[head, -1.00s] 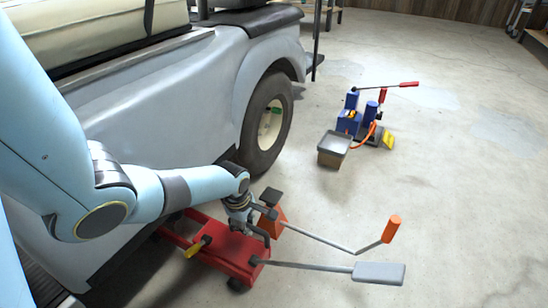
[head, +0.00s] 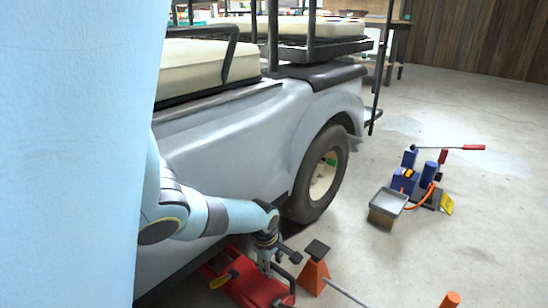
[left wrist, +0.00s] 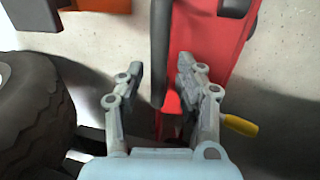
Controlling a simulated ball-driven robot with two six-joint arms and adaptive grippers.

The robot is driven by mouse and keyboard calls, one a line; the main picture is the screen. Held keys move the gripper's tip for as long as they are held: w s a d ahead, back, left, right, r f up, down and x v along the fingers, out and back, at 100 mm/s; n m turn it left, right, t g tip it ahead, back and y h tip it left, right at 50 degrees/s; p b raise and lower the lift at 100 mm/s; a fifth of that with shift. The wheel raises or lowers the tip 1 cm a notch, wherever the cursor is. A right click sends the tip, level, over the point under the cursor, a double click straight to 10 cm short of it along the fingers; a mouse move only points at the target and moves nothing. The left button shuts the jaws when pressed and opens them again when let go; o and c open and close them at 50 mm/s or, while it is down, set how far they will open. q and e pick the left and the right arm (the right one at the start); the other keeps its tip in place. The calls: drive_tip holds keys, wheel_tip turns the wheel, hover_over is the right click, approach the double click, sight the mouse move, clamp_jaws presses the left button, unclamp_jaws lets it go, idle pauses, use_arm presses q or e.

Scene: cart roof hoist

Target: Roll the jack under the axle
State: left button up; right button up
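The red jack (head: 258,290) is on the floor beside the cart, close to its rear wheel (head: 320,175). The picture's lower edge cuts it off. A yellow knob (head: 222,280) sticks out of its side. My left gripper (head: 279,262) is just above the jack. In the left wrist view its fingers (left wrist: 159,66) are apart, with a dark bar (left wrist: 159,40) and part of the red jack (left wrist: 205,35) beneath and between them. I see no firm contact. The axle is hidden behind the wheel and bodywork. My right gripper is not in view.
An orange jack stand (head: 312,274) stands right of the jack, with a grey rod running to the lower right. A grey-topped box (head: 386,207) and a blue pump unit (head: 405,181) with a red-gripped lever are farther right.

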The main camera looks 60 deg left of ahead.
use_arm(q)
drive_tip(key=shift+d+r, duration=0.1)
wheel_tip(320, 180, up, 7)
drive_tip(key=s, duration=0.1)
drive_tip(key=shift+s+d, duration=0.15)
drive_tip(key=shift+d, duration=0.05)
idle(0.4)
idle(0.5)
